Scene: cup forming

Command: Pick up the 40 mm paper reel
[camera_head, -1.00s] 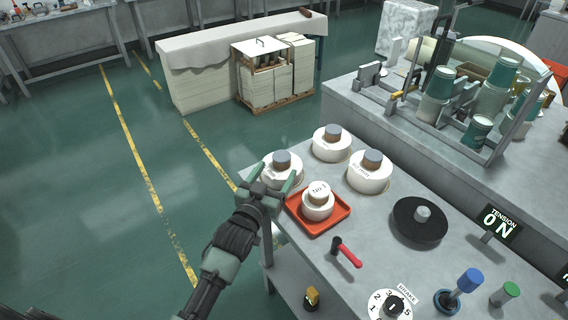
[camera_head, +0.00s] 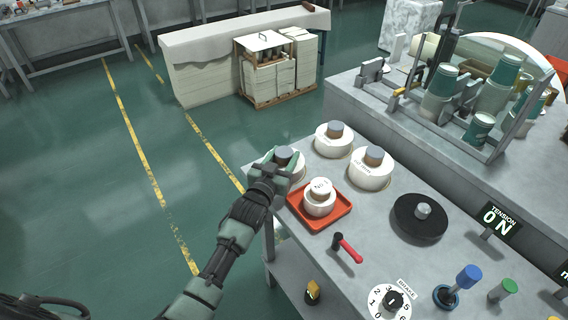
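Three white paper reels with grey-brown cores stand at the table's far left: a left reel (camera_head: 297,173), a back reel (camera_head: 333,141) and a right reel (camera_head: 370,170). A smaller white reel (camera_head: 319,203) sits on a red tray (camera_head: 313,228) in front of them. Their labels are too small to read surely, so I cannot tell which is 40 mm. My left gripper (camera_head: 284,159) is at the left reel, its fingers spread on either side of the core and apart from it. The gripper hides part of that reel. My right gripper is not in view.
A black disc (camera_head: 419,218) with a grey hub, a red-handled tool (camera_head: 348,250) and a brake dial (camera_head: 388,303) are on the table (camera_head: 400,262). Blue and green knobs stand at the right front. A machine with stacked cups (camera_head: 478,130) stands behind.

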